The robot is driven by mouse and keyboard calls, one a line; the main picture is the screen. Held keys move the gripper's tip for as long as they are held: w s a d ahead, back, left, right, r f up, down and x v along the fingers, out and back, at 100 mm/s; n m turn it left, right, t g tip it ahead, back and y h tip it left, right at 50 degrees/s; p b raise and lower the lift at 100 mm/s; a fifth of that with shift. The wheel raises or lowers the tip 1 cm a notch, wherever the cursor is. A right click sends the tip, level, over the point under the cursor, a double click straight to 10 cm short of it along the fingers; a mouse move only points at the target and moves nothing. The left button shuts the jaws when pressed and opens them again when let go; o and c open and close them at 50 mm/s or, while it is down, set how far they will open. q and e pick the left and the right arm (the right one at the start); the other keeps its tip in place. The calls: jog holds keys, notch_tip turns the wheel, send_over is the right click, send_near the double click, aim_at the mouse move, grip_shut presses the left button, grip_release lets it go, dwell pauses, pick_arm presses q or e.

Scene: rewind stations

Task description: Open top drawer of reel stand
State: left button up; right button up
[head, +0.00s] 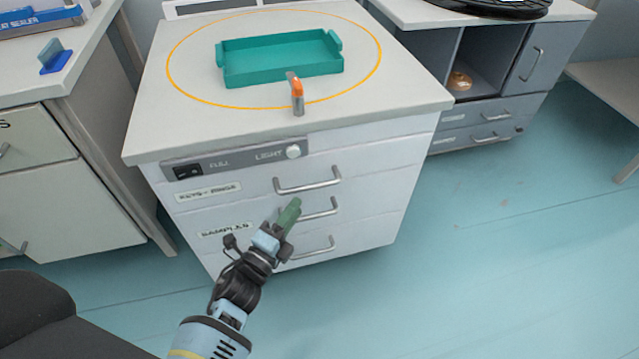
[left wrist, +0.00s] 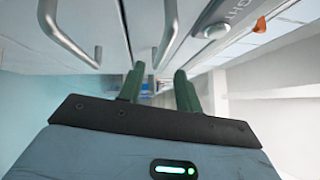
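A white cabinet (head: 310,165) with three shut drawers stands in the middle of the head view. Its top drawer has a bar handle (head: 307,181) and a label reading like "KEYS - RINGS". The middle drawer handle (head: 320,210) is partly behind my left gripper (head: 292,210), which is in front of the drawers. In the left wrist view, my left gripper's green fingers (left wrist: 159,75) are apart with nothing between them. The top handle (left wrist: 171,32) lies ahead, its end lined up with the gap; contact cannot be told. My right gripper is out of view.
A teal tray (head: 282,58) and an orange-tipped peg (head: 296,92) are on the cabinet top. A grey cabinet (head: 490,110) carrying a black round object (head: 492,7) stands at right. A left counter (head: 60,80) flanks the cabinet. Floor at lower right is clear.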

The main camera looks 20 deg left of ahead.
aim_at(310, 186)
pick_arm(q)
jog(key=shift+b+x, duration=0.45)
jog(key=shift+x, duration=3.35)
grip_shut()
